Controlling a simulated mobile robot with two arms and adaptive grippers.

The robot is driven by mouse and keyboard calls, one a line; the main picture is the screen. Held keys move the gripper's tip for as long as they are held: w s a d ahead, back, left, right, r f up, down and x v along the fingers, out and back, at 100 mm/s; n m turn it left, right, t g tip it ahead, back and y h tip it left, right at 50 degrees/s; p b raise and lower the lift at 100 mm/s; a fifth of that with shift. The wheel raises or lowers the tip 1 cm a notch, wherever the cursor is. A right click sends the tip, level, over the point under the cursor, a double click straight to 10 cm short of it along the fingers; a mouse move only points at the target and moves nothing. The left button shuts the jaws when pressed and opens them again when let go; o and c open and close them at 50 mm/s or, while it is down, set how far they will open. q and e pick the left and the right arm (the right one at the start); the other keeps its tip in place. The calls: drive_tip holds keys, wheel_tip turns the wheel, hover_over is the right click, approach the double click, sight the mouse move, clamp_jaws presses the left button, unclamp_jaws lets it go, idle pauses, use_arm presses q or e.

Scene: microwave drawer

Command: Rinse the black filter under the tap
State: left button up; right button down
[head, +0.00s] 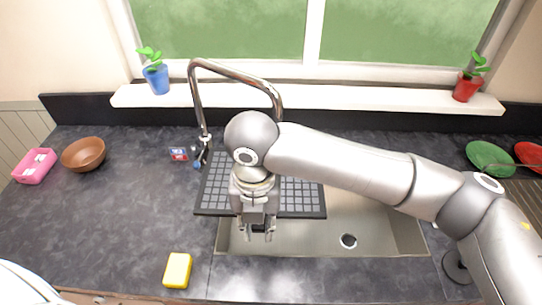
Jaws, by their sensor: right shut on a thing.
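The black filter (305,197) is a flat dark panel with a grey grid, over the left part of the sink (385,235). My right gripper (257,234) is shut on the filter near its front edge. My wrist and forearm cover the filter's middle. The tap (236,72) is a tall curved metal spout rising behind the filter's left part and arching right. Its end is partly behind my arm, above the filter's back edge. I see no water stream. My left gripper is not in view.
A yellow sponge (177,270) lies on the counter left of the sink. A brown bowl (84,154) and pink box (34,166) stand far left. A green plate (489,158) is at right. Potted plants (157,78) stand on the sill. The left counter is mostly clear.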

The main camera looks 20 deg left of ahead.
idle(0.3)
